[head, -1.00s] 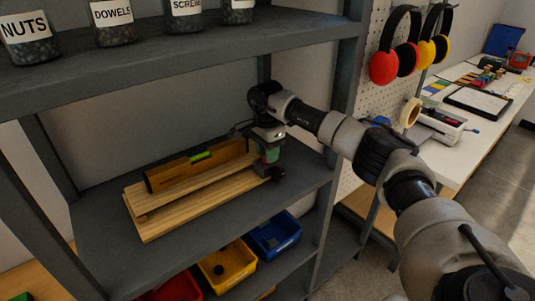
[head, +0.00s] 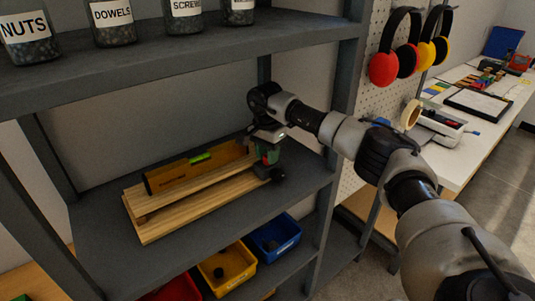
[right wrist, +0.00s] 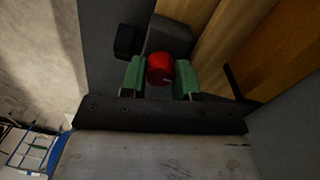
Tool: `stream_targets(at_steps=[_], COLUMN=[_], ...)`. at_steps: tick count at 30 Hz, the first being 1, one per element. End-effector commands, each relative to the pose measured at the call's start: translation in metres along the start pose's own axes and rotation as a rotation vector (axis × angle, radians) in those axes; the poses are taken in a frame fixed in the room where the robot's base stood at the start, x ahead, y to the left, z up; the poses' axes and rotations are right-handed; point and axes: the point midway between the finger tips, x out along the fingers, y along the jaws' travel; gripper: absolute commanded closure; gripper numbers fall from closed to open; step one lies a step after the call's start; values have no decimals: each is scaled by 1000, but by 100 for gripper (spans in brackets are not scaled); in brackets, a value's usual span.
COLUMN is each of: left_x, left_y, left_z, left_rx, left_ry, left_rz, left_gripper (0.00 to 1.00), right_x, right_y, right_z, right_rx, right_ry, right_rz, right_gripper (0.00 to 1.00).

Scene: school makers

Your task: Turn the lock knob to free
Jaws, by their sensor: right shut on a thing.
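The lock knob (right wrist: 160,70) is a red round knob in the right wrist view. It sits in front of a dark grey block (right wrist: 168,35) at the end of wooden boards. My right gripper (right wrist: 159,74) has a green finger on each side of the knob and is shut on it. In the head view, my right gripper (head: 267,152) reaches down to the right end of the boards (head: 185,203) on the middle shelf, and mostly hides the knob. I cannot read the knob's turn angle. My left gripper is out of view.
A yellow spirit level (head: 195,167) lies along the boards. The upper shelf (head: 180,52) with several labelled jars is above, and its post (head: 338,110) stands close to my right arm. Yellow (head: 227,268) and blue (head: 274,238) bins sit below. The shelf front is clear.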

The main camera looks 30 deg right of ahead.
Motion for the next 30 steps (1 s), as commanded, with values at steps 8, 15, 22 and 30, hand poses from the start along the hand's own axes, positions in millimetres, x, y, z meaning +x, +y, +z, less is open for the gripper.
stream_targets(at_steps=[8,15,22,30], left_x=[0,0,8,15], left_y=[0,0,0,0], left_z=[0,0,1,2], left_rx=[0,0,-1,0], left_ry=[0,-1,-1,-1], left_rz=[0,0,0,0], left_gripper=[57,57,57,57], right_x=[-2,-2,-29,-69], right_y=[0,0,-1,-1], right_z=[-1,0,-1,-1], right_rx=[2,1,1,2], right_ry=[3,2,3,2], right_rz=[-4,-3,-7,-6], right_gripper=[44,44,44,44])
